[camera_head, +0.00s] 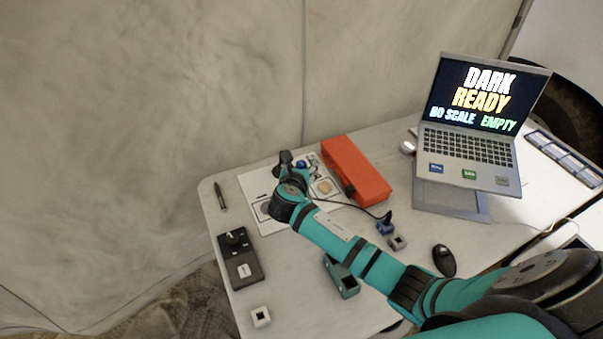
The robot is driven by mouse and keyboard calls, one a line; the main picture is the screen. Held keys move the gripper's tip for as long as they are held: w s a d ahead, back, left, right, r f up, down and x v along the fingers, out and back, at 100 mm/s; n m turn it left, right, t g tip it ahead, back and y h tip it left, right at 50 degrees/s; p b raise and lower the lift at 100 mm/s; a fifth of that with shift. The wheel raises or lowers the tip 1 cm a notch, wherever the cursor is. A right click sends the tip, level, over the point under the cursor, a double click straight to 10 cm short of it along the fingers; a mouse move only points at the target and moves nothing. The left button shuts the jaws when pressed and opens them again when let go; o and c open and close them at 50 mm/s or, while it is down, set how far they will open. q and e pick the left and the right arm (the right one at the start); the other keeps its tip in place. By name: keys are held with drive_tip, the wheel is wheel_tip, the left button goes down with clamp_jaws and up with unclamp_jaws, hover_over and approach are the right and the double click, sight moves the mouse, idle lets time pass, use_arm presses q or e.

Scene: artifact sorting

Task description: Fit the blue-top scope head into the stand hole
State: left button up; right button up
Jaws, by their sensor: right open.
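My right arm reaches in from the lower right, and its open right gripper (289,166) is over the white sheet at the back left of the table. A small blue-topped piece (301,165), which looks like the scope head, is just right of the fingers. I cannot tell whether they touch it. A small blue and black device (385,226) with a dark cable stands right of my forearm, beside a small grey block (397,243). A black stand-like unit (245,271) with a dark knob is at the left edge. The stand hole is not clear. My left gripper is not in view.
An orange-red box (354,170) lies just right of the white sheet (266,220). A laptop (469,130) stands on a riser at the right.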

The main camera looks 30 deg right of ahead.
drive_tip(key=shift+w+d+f, duration=0.2)
drive_tip(key=shift+w, duration=0.15)
clamp_jaws()
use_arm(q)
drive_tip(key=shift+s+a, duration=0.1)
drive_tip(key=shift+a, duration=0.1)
use_arm(e)
drive_tip(key=shift+r, duration=0.15)
wheel_tip(320, 180, up, 9)
drive_tip(key=shift+r, duration=0.1)
drive_tip(key=shift+s+r, duration=0.1)
drive_tip(key=shift+r, duration=0.2)
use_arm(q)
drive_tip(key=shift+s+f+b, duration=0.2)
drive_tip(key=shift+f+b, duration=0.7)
use_arm(e)
drive_tip(key=s+a+r+n+t+y, duration=0.1)
drive_tip(key=s+a+r+n+y, duration=0.1)
drive_tip(key=s+a, duration=0.4)
drive_tip(key=s+a+r+n+t+y, duration=0.1)
drive_tip(key=s+a+n+y, duration=0.4)
drive_tip(key=s, duration=0.6)
drive_tip(key=shift+s+a+r+t+y, duration=0.3)
drive_tip(key=shift+a+r+t+y, duration=0.1)
drive_tip(key=shift+a+y, duration=0.1)
